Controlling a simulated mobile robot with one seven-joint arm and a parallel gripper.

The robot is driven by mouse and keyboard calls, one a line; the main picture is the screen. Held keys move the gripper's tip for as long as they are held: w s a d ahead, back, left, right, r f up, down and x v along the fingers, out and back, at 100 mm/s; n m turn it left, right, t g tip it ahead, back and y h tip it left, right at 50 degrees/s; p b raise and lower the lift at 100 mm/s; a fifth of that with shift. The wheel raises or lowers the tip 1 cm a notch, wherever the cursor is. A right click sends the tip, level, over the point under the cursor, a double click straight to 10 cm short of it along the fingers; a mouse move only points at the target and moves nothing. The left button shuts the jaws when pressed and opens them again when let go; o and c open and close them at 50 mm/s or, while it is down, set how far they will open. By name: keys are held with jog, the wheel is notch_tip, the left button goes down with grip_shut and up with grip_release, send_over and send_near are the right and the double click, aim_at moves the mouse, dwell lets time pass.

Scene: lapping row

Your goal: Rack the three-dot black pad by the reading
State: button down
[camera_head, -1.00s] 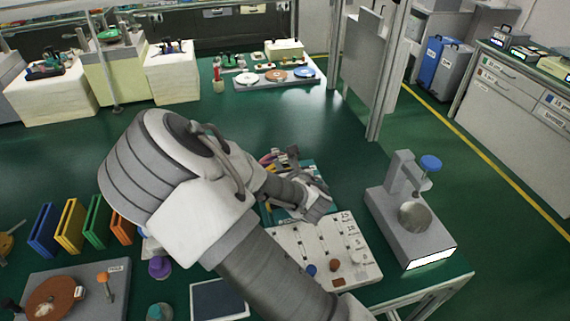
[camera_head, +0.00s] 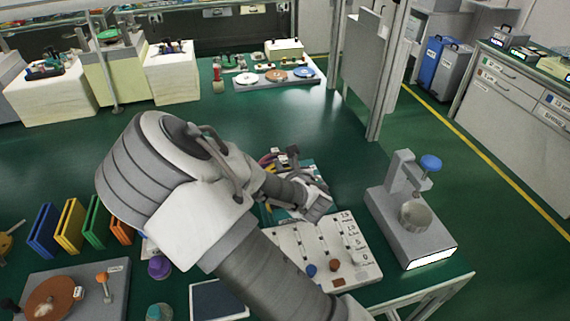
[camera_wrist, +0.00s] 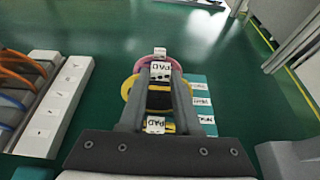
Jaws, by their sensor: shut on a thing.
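In the wrist view my gripper (camera_wrist: 160,100) is shut on a black pad (camera_wrist: 158,101) with a white tag (camera_wrist: 161,71) that reads PAD and has dark dots; I cannot count them surely. A yellow pad (camera_wrist: 128,88) and a pink pad (camera_wrist: 144,64) are close behind it, beside a teal tray (camera_wrist: 203,101). In the head view the tray (camera_head: 313,172) is partly hidden by my arm. A white slotted rack (camera_head: 350,268) with number labels stands in front of it. The grey gauge (camera_head: 400,235) has a lit display (camera_head: 433,256), too small to read.
Blue, yellow, green and orange upright plates (camera_head: 70,225) stand at the left. A grey base with a brown disc (camera_head: 52,300) and a purple knob (camera_head: 159,267) are near the front.

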jog(key=shift+f+b, duration=2.2)
jog(key=shift+f, duration=0.25)
jog(key=shift+r+p, duration=1.65)
jog(key=shift+r, duration=0.4)
jog(key=shift+f+b, duration=2.1)
jog(key=shift+f, duration=0.1)
dwell(0.7)
jog(key=c, duration=0.6)
grip_release()
jog(key=shift+c, duration=0.2)
jog(key=shift+o, duration=0.5)
jog(key=shift+s+f, duration=0.1)
